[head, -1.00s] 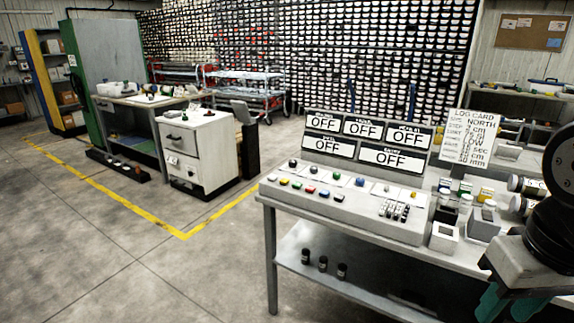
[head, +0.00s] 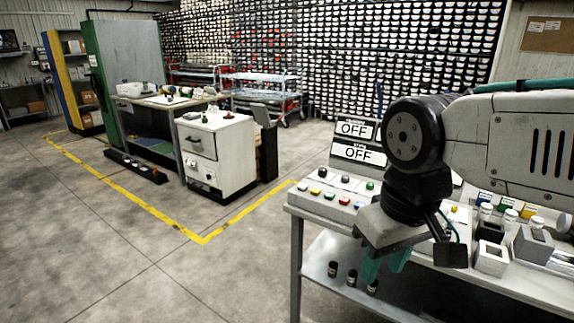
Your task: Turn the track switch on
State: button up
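The control panel (head: 325,207) sits on a grey bench at the right, with coloured buttons and black knobs along its sloped top. Two sign boards reading OFF, an upper one (head: 355,129) and a lower one (head: 358,153), show behind it. Their small headings are too blurred to read, so I cannot tell which control is the track switch. My gripper (head: 384,268) hangs in front of the bench's front edge, teal fingers down, apart and empty. My arm hides the panel's right part and the other signs.
Small boxes and jars, including a white box (head: 491,259), stand on the bench right of my arm. Several dark jars (head: 351,278) sit on the lower shelf. A white drawer cabinet (head: 215,155) stands at left. The floor in front is clear.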

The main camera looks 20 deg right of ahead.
aim_at(322, 171)
jog(key=z, duration=0.1)
jog(key=i, duration=1.25)
jog(key=z, duration=0.65)
